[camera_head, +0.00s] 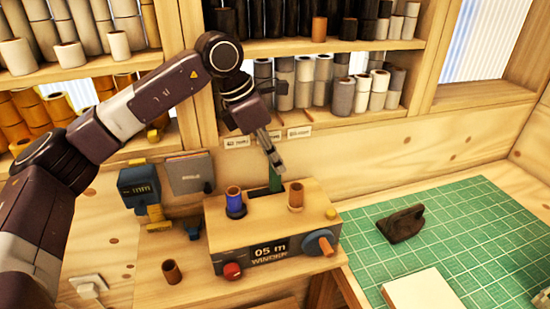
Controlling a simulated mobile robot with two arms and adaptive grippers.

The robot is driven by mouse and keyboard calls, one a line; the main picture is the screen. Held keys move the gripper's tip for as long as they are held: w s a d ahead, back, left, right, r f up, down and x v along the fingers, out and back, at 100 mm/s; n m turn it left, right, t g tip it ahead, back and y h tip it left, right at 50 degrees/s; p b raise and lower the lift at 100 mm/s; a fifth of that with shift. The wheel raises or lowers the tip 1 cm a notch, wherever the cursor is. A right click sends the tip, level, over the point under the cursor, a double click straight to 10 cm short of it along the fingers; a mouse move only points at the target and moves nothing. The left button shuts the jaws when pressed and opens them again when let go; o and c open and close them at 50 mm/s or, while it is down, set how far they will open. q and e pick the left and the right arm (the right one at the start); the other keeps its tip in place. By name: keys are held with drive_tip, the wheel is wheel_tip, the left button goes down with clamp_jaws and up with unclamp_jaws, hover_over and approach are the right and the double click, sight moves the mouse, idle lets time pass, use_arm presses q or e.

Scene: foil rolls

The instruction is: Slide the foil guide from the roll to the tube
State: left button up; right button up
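A wooden winder box (222,245) stands on the bench with a "05 m" display on its front. A blue foil roll (236,211) with a brown core stands upright on its left side. A bare brown tube (295,195) stands upright on its right side. A green upright piece, seemingly the foil guide (275,184), is between them towards the back, nearer the tube. My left gripper (278,165) points down right at the top of the green piece. Its fingers look close together, but whether they grip the piece is unclear. My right gripper is out of view.
A red button (232,271) and a blue crank with an orange hub (321,243) are on the winder's front. A loose brown tube (172,272) stands at front left. A blue-yellow device (141,192) is behind it. A green cutting mat (465,235) holds a dark iron-shaped object (401,224).

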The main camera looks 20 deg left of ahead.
use_arm(q)
clamp_jaws()
drive_tip(key=shift+s+a, duration=0.1)
drive_tip(key=shift+a, duration=0.1)
drive_tip(key=s+a+b, duration=0.1)
drive_tip(key=a, duration=0.1)
drive_tip(key=s+a+b, duration=0.1)
drive_tip(key=a, duration=0.1)
drive_tip(key=shift+s+b, duration=0.35)
